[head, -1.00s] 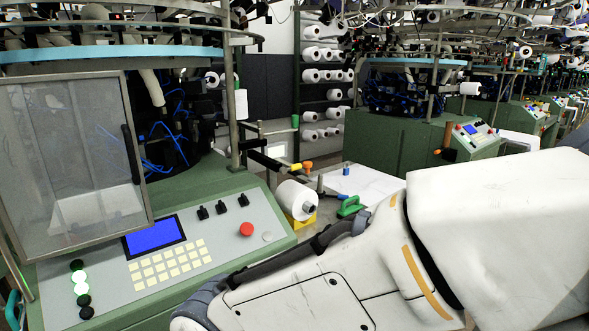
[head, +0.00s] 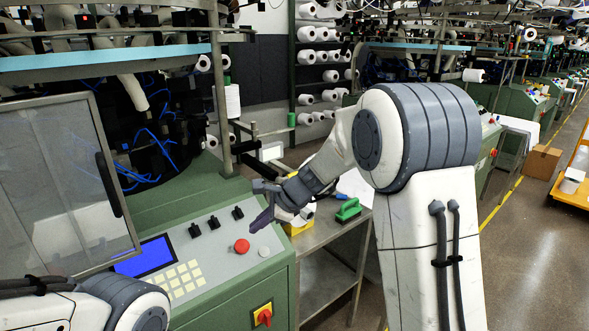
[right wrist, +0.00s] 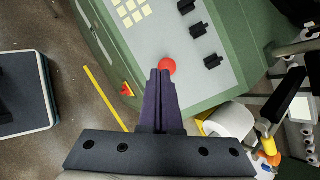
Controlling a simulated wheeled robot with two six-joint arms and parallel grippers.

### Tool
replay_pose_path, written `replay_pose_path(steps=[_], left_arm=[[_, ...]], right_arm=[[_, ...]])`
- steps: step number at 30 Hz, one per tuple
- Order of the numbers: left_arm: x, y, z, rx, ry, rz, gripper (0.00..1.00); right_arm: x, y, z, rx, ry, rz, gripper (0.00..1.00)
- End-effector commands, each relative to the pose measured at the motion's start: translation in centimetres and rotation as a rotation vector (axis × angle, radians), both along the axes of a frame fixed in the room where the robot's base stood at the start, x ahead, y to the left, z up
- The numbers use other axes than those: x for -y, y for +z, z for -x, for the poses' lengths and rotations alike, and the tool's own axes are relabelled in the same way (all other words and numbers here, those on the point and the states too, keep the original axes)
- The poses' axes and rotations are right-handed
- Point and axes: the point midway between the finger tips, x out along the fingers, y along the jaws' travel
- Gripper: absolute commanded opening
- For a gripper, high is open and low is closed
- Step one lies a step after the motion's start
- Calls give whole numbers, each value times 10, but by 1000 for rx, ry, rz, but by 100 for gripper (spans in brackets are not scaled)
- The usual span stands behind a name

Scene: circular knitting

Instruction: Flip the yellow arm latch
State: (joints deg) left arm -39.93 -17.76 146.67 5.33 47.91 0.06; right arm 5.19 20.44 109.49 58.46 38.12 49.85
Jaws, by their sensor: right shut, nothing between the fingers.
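My right gripper (head: 257,224) points down over the machine's control panel (head: 215,257), close by the red button (head: 241,245). Its dark purple fingers (right wrist: 160,75) are together and empty in the right wrist view, their tips beside the red button in the picture. The black arm (right wrist: 284,97) shows at the right of that view, with a small yellow-orange part (right wrist: 268,145) at its lower end, apart from the fingers. In the head view my right wrist covers most of that area, so the latch's position is unclear. My left gripper is out of frame.
A white yarn cone (right wrist: 230,122) sits beside the panel, near the black arm. A metal side table (head: 325,235) holds a green-handled item (head: 348,209). A red-and-yellow switch (head: 264,315) is on the machine's front. A clear guard door (head: 65,190) stands at the left.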

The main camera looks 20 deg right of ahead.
Motion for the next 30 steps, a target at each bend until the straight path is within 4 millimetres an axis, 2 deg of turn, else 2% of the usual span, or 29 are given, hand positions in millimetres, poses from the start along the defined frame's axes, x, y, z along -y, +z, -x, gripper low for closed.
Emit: replay_pose_path(steps=[1,3,6,9,12,14,28,29,30], left_arm=[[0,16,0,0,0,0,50],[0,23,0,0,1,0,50],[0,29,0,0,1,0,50],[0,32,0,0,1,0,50],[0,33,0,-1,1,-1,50],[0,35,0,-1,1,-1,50],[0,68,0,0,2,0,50],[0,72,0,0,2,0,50],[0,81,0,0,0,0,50]], right_arm=[[47,9,-34,-31,-220,-97,0],[98,12,-65,-53,-456,-221,0],[156,12,-89,-70,-692,-357,0],[191,12,-100,-74,-823,-438,0],[203,9,-106,-76,-874,-472,0],[203,6,-110,-78,-880,-477,0],[176,-47,-177,-79,-874,-473,0],[175,-46,-181,-76,-873,-473,0],[176,-33,-182,-73,-873,-473,0]])
